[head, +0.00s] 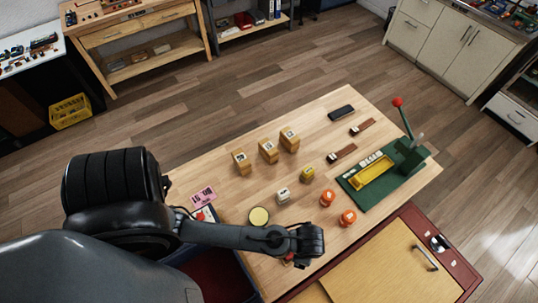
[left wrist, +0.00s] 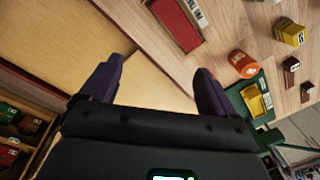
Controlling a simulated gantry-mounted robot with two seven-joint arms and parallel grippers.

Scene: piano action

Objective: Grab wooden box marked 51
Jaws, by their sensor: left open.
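Three wooden boxes with small pale labels stand upright on the table in the head view: a left one (head: 241,163), a middle one (head: 268,152) and a right one (head: 289,140). I cannot read the labels, so I cannot tell which is marked 51. My left gripper (head: 308,243) hangs over the table's near edge, well apart from the boxes. In the left wrist view its two dark fingers (left wrist: 157,86) are spread, with nothing between them. My right gripper is not in view.
On the table (head: 205,170) are a yellow block (head: 307,174), a pale labelled block (head: 283,195), orange jars (head: 327,197), a round tin (head: 259,216) and a green press (head: 407,158). A red labelled box (left wrist: 177,22) shows in the left wrist view.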

